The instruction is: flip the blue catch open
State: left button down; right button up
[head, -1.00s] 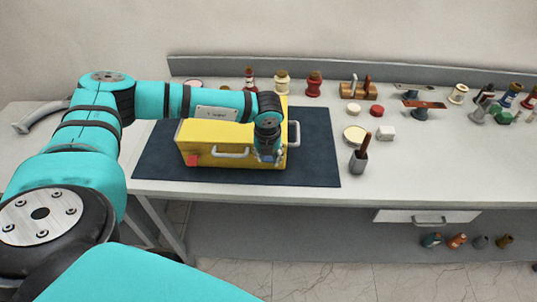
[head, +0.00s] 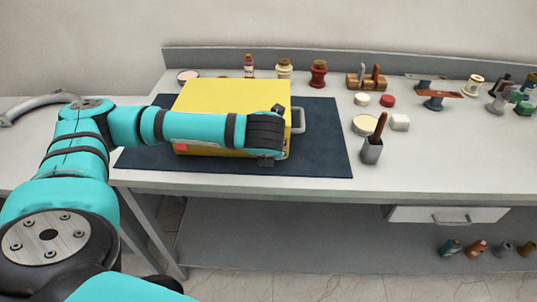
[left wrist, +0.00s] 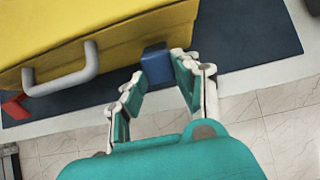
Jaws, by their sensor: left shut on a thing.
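The yellow case (head: 235,95) lies closed on the dark mat, its front partly hidden by my left arm in the head view. The blue catch (left wrist: 157,62) is on the case's front, at the right in the left wrist view. My left gripper (left wrist: 158,76) has a finger on each side of the blue catch and is shut on it. In the head view its fingers are hidden behind my wrist. A red catch (left wrist: 15,107) sits at the front's left end, also seen in the head view (head: 181,148). My right gripper is not in view.
A grey front handle (left wrist: 65,75) stands out left of the gripper. A side handle (head: 299,120) is on the case's right. The dark mat (head: 325,140) is bare right of the case. A cup with a brown-handled tool (head: 372,150) stands beyond it.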

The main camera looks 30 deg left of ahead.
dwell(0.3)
pick_arm(q)
jog(key=c, duration=1)
grip_release()
jog(key=shift+o, duration=0.2)
jog(key=v, duration=1.2)
